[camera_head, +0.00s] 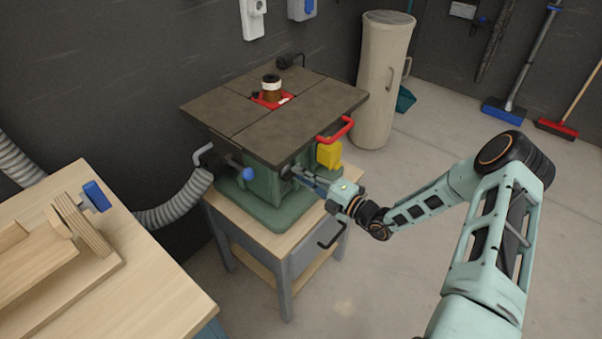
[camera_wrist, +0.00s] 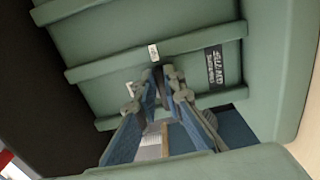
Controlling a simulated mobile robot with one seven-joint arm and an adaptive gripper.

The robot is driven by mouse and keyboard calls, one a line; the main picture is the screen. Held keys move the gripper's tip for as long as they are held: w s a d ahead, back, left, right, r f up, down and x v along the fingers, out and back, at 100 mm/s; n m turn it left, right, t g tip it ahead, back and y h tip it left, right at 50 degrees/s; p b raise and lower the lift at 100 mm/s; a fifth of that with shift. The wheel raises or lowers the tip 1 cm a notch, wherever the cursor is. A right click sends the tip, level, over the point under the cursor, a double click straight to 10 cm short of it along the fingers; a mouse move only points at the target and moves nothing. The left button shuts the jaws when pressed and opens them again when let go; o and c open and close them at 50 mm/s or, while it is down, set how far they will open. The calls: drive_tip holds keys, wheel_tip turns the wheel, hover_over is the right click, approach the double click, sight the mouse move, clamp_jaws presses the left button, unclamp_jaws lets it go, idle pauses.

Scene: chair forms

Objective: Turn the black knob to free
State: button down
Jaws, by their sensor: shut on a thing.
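The black knob (camera_head: 286,172) is on the front side of the green machine body (camera_head: 262,190), below the dark table top. It is mostly hidden by my gripper (camera_head: 294,174), which reaches it from the right. In the wrist view my gripper (camera_wrist: 165,76) has its two blue-lined fingers converging on a small dark part, the knob (camera_wrist: 158,72), against the green housing. My gripper is shut on it. I cannot tell which way the knob is turned.
A red handle (camera_head: 336,130) and yellow box (camera_head: 329,154) are close above and right of my gripper. A blue knob (camera_head: 249,174) is to its left. A wooden workbench (camera_head: 160,285) stands front left. The floor (camera_head: 400,215) below my arm is clear.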

idle(0.4)
drive_tip(key=c, duration=2)
unclamp_jaws()
drive_tip(key=v, duration=1.2)
drive_tip(key=shift+s, duration=0.1)
